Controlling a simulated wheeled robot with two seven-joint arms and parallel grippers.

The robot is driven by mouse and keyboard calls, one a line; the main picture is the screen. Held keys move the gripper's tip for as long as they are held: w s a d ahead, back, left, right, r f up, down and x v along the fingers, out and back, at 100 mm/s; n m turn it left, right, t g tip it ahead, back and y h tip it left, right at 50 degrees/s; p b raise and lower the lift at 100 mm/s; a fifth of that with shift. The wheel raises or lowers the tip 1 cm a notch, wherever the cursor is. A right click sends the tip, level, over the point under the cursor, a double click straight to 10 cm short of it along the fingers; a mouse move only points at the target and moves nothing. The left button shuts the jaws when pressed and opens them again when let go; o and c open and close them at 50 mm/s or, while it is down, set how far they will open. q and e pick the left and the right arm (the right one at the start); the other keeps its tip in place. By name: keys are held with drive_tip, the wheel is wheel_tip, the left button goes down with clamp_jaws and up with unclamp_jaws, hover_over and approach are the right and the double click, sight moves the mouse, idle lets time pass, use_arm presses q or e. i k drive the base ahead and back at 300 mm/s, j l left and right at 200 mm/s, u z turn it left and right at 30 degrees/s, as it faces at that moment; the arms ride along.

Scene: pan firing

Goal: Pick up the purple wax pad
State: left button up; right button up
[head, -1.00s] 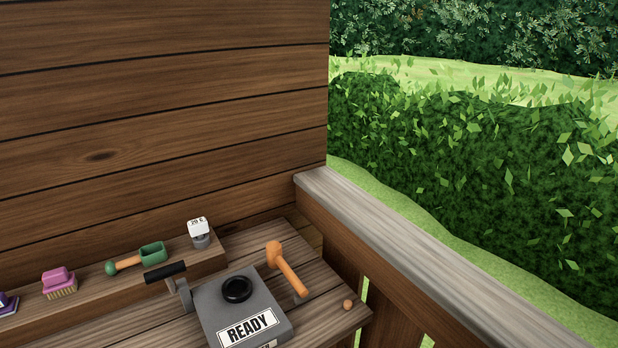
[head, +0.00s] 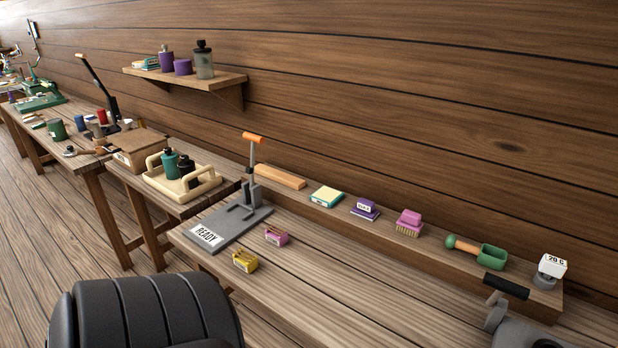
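A small purple block with a white label, which looks like the purple wax pad (head: 364,209), sits on the raised ledge at the back of the workbench in the head view. It lies between a teal and yellow pad on its left and a pink brush on its right. Neither of my grippers shows in the head view, so nothing is seen near the pad.
The pink brush (head: 409,222) and green scoop (head: 480,250) share the ledge (head: 440,262). A grey press (head: 238,215), a pink holder (head: 276,236) and a yellow holder (head: 245,261) stand on the bench. A wall shelf (head: 190,80) holds purple containers. The bench's front middle is clear.

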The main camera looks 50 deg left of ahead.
sight(364, 207)
drive_tip(key=u, duration=1.35)
